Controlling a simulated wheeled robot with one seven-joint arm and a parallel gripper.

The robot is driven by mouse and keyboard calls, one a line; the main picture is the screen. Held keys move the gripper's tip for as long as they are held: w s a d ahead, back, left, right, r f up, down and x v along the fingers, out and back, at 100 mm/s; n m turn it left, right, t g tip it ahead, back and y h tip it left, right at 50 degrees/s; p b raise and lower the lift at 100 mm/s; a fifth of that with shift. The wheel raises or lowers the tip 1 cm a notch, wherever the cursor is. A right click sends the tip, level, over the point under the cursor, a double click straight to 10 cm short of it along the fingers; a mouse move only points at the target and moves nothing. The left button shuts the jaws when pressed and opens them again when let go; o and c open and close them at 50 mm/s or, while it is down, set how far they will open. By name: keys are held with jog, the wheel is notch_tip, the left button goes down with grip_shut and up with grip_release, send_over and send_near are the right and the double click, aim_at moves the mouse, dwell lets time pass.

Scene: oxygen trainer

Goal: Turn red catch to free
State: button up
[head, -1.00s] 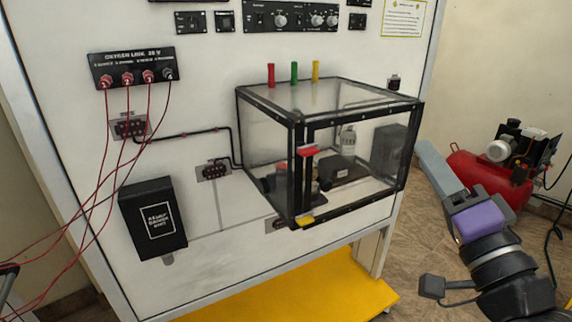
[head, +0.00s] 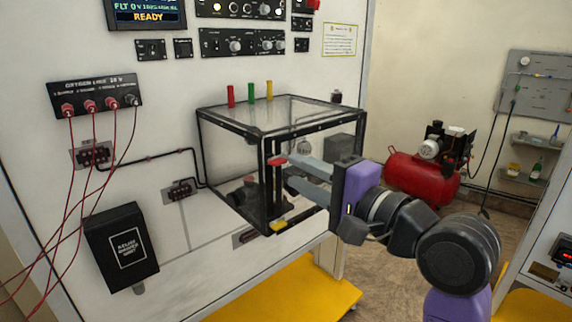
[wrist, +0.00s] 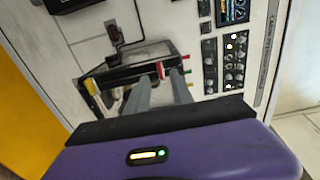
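The red catch (head: 277,160) sits on the front upright edge of the clear, black-framed box (head: 232,118), in its upper part. It looks roughly level in the head view. A yellow catch (head: 279,226) sits lower on the same edge. My gripper (head: 289,170) is open, its two grey fingers apart, with the tips close to the red catch. Nothing shows held between them. I cannot tell whether a finger touches the catch. In the wrist view my fingers (wrist: 158,82) point at the box; the yellow catch (wrist: 91,87) shows left of them.
Red leads hang from a black socket panel (head: 95,96) at left. A black box (head: 121,246) hangs below it. A red compressor (head: 422,178) stands on the floor behind my arm.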

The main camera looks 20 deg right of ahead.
aim_at(281, 164)
jog(key=shift+x, duration=2.05)
grip_shut()
